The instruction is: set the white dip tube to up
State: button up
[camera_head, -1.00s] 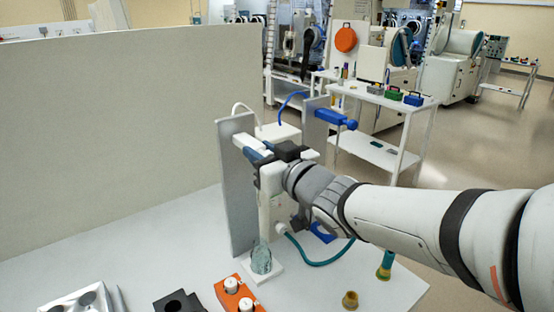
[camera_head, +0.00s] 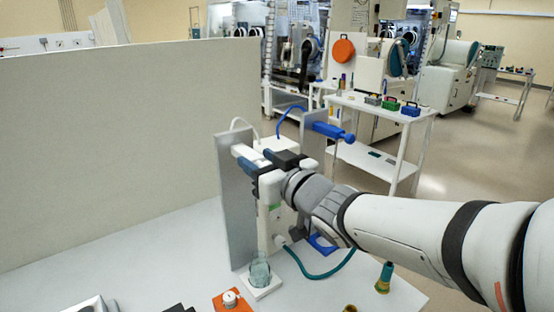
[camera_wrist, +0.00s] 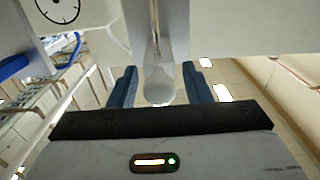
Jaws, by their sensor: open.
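The white dip tube's arm (camera_head: 246,152) sticks out near the top of a grey upright plate (camera_head: 238,210), and a white hose curves up behind it. My gripper (camera_head: 250,163) is at this arm, its blue-grey fingers beside it. In the wrist view a white rounded end (camera_wrist: 160,84) lies between the two fingers, with a gap visible on each side. My gripper (camera_wrist: 160,88) is open around it. The tube's lower part is hidden in the head view by my gripper and the stand. A glass beaker (camera_head: 260,272) stands on a white pad below.
A blue arm (camera_head: 328,130) with a blue hose sits on a second grey plate behind. A teal hose (camera_head: 325,272) and a green-topped bottle (camera_head: 384,278) are at the right. An orange block (camera_head: 228,303) is in front. A tall pale panel (camera_head: 110,150) closes the left.

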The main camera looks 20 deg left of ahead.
jog(key=v, duration=0.7)
jog(key=shift+s+d, duration=0.15)
jog(key=shift+d, duration=0.15)
